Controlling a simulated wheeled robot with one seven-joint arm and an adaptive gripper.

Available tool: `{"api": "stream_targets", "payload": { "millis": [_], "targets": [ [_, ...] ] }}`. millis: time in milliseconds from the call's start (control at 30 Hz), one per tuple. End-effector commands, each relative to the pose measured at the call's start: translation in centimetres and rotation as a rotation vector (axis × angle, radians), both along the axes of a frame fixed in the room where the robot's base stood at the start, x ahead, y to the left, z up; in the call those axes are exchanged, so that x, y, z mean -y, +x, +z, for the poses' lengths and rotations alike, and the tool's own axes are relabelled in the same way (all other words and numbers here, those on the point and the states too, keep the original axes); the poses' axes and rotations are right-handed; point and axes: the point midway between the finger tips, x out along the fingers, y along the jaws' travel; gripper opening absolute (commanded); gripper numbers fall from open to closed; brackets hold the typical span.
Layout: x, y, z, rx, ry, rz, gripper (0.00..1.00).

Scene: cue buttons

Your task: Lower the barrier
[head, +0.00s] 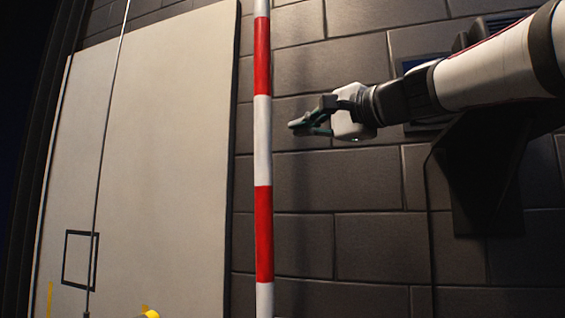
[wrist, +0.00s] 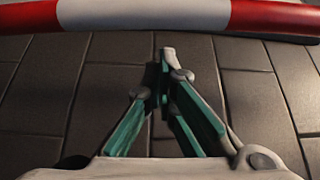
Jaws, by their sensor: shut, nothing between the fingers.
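The barrier is a red-and-white striped pole (head: 263,140). It stands upright in the head view, in front of a dark block wall. In the wrist view the barrier (wrist: 145,14) runs across the top of the picture, beyond my fingertips. My gripper (head: 294,126) is to the right of the pole in the head view, at about its mid height, with its fingertips pointing left toward it. A gap shows between the fingertips and the pole. In the wrist view my gripper (wrist: 168,55) has its green fingers together at the tips, with nothing between them.
A large pale panel (head: 165,150) stands left of the pole, with a thin vertical rod (head: 104,140) in front of it. A black square outline (head: 80,260) is low on the panel. Something yellow (head: 150,312) shows at the bottom edge. Dark block wall (head: 330,240) lies behind.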

Motion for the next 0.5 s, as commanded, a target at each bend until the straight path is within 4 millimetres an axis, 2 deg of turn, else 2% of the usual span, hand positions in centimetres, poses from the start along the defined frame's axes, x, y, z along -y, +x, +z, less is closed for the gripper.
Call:
{"api": "stream_targets", "payload": {
  "millis": [200, 500],
  "targets": [
    [-2.5, 2.8, 0.3, -0.001, 0.001, 0.003, 0.00],
    [-4.0, 4.7, 0.2, 0.000, 0.000, 0.001, 0.00]
  ]
}}
